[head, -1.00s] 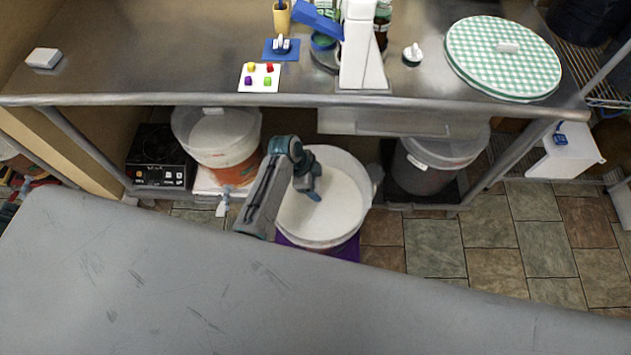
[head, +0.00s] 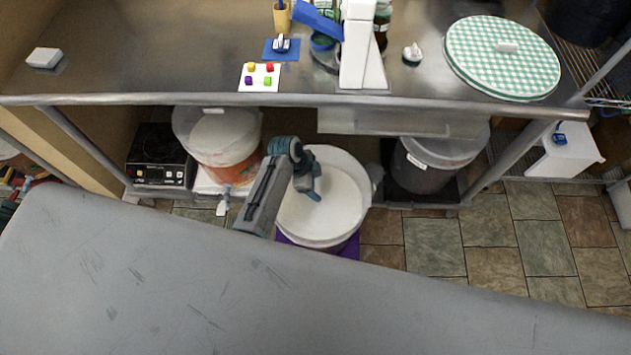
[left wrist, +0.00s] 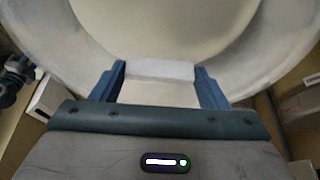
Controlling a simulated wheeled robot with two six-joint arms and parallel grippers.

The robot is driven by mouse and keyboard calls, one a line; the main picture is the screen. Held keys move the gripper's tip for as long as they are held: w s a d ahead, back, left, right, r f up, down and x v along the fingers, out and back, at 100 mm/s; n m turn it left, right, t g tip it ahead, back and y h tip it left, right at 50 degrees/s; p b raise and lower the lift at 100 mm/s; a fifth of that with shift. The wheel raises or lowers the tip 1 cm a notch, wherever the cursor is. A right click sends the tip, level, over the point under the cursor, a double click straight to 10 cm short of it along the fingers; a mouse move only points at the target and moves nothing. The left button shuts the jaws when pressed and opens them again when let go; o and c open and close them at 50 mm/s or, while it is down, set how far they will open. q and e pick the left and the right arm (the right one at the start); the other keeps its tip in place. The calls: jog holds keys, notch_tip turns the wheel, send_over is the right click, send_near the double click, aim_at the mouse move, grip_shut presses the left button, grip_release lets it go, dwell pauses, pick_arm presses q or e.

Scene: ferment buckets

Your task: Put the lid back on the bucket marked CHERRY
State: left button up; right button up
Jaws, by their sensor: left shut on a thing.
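A wide white bucket (head: 322,240) stands on a purple mat on the floor in front of the bench. A pale round lid (head: 338,198) shows within the bucket's rim; I cannot tell whether it is fully seated. My left gripper (head: 309,190) is over it, and in the left wrist view the gripper (left wrist: 160,85) is shut on a white block-shaped handle (left wrist: 158,71). The pale disc of the lid (left wrist: 165,25) lies beyond it. No CHERRY label is readable on this bucket. My right gripper is not in view.
Under the bench, a bucket with orange contents (head: 225,165) stands left and a grey bucket (head: 428,172) right. A black cooker (head: 160,155) is far left. A green-checked round lid (head: 515,65) lies on the bench (head: 180,50). The tiled floor (head: 480,235) at right is clear.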

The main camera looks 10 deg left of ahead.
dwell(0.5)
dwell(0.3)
pick_arm(q)
jog(key=o, duration=1.4)
jog(key=shift+r+p, duration=0.4)
jog(key=shift+p, duration=0.3)
notch_tip(320, 180, up, 6)
jog(key=p, duration=0.6)
jog(key=shift+r, duration=0.1)
